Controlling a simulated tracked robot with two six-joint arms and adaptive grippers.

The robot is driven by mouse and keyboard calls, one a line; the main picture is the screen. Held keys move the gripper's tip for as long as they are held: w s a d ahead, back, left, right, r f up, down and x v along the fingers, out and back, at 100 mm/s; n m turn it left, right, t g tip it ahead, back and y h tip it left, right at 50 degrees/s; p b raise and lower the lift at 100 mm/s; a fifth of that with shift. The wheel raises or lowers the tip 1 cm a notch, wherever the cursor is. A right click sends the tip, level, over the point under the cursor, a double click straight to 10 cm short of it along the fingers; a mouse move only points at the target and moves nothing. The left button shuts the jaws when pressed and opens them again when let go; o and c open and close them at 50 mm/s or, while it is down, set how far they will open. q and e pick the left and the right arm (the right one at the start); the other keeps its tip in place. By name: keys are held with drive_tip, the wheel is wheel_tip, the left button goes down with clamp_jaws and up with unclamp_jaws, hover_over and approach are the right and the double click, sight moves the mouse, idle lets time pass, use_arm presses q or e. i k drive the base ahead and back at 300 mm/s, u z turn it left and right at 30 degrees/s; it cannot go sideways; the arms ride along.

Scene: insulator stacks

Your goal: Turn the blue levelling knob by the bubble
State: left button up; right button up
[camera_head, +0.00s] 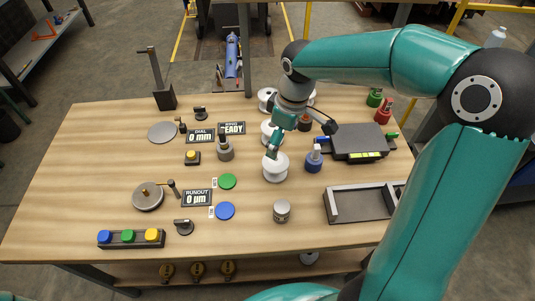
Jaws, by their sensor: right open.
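The black levelling block (358,140) sits at the right of the table, with a yellow-green bubble vial (365,155) along its front. A small blue knob (321,140) sticks out from its left side. A green knob (392,135) is on its right side. My right gripper (302,139) hangs over the table just left of the block, with its fingers spread apart. One finger points down towards a white insulator (275,168), the other is close to the blue knob. Whether either finger touches anything I cannot tell. My left gripper is not in view.
A blue bottle-shaped piece (314,159) stands close in front of the blue knob. More white insulators (267,98) stand behind my right gripper. A dark tray (360,204) and a grey can (282,211) are nearer the front. The table's left side has clear patches.

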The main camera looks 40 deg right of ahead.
sight(320, 139)
drive_tip(key=k, duration=1)
